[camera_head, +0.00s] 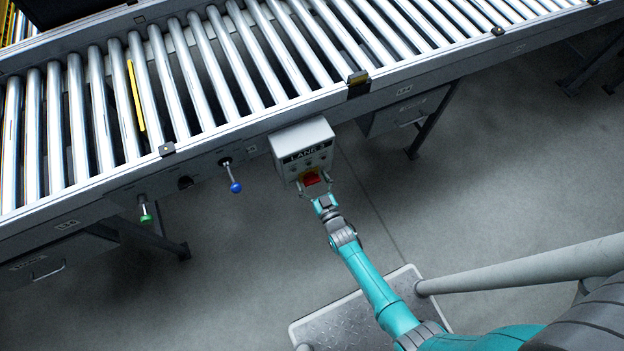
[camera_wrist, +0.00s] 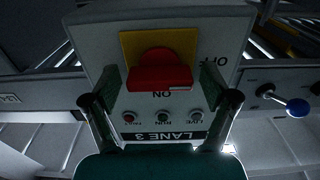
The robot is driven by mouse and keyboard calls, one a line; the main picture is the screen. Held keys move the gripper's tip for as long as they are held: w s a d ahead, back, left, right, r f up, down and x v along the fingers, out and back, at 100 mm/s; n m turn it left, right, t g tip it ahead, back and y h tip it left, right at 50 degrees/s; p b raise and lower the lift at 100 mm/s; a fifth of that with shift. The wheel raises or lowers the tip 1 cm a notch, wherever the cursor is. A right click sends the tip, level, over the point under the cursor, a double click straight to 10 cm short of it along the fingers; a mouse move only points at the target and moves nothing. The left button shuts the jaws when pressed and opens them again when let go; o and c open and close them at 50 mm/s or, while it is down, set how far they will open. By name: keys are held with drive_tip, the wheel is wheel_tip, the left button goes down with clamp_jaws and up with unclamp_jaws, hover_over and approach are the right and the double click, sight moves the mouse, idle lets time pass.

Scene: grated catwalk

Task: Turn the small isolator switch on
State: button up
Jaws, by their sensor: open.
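The small isolator switch has a red handle (camera_wrist: 157,72) on a yellow plate (camera_wrist: 130,44), on the front of a grey box marked LANE 3. It also shows as a red knob (camera_head: 311,178) in the head view. In the wrist view the box appears upside down, with ON printed below the handle and OFF to its right. I cannot tell for sure which mark the handle points to. My gripper (camera_head: 316,192) is open in front of the box. In the wrist view its fingers (camera_wrist: 160,88) stand to either side of the handle, apart from it.
The grey box (camera_head: 303,137) hangs on the side of a roller conveyor (camera_head: 230,65). Red, green and white indicators sit by the LANE 3 label. A blue-knobbed lever (camera_head: 235,186) and a green knob (camera_head: 145,215) are to the left. A pale rail (camera_head: 520,268) runs at lower right.

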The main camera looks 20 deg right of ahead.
drive_tip(key=c, duration=1.2)
drive_tip(key=shift+o, duration=0.2)
drive_tip(key=m, duration=0.4)
drive_tip(key=shift+d+m, duration=0.1)
drive_tip(key=shift+m, duration=0.2)
drive_tip(key=m, duration=0.4)
drive_tip(key=shift+f+m, duration=0.1)
drive_tip(key=shift+m, duration=0.2)
drive_tip(key=m, duration=0.4)
drive_tip(key=shift+d+f+m, duration=0.1)
drive_tip(key=shift+m, duration=0.2)
drive_tip(key=shift+f+m, duration=0.1)
drive_tip(key=shift+m, duration=2)
